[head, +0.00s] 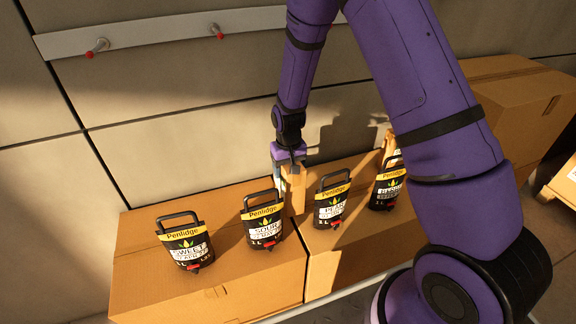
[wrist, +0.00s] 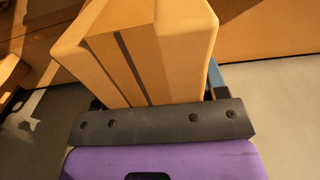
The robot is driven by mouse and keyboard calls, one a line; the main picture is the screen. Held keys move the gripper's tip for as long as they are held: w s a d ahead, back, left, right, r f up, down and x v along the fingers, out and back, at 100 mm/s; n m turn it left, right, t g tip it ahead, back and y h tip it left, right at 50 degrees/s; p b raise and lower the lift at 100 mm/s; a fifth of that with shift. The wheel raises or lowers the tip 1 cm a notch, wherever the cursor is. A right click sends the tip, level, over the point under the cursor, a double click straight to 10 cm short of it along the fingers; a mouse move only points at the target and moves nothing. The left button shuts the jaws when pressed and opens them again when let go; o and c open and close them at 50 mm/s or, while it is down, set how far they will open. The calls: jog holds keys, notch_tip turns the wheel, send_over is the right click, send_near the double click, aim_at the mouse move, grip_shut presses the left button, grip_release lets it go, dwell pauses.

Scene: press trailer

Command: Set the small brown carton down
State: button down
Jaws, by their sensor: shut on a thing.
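The small brown carton (head: 296,190) is upright between the jaws of my gripper (head: 288,164). It stands behind the row of black pouches, at the back of the large cardboard boxes by the wall. I cannot tell whether its bottom touches the box top. In the wrist view the small brown carton (wrist: 165,45) fills the space ahead of my gripper (wrist: 155,95), with a dark stripe down its face. The jaws are shut on it.
Black Penlidge pouches with handles stand on the boxes: two on the left box (head: 150,285), two on the right box (head: 345,262). Another tan carton (head: 388,146) stands behind the rightmost pouch. A large box (head: 520,105) is at right. A rail with red-tipped pegs (head: 97,47) is on the wall.

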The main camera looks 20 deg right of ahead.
jog(key=shift+f, duration=2.65)
jog(key=shift+c, duration=0.8)
grip_release()
notch_tip(320, 180, up, 12)
jog(key=shift+r, duration=0.1)
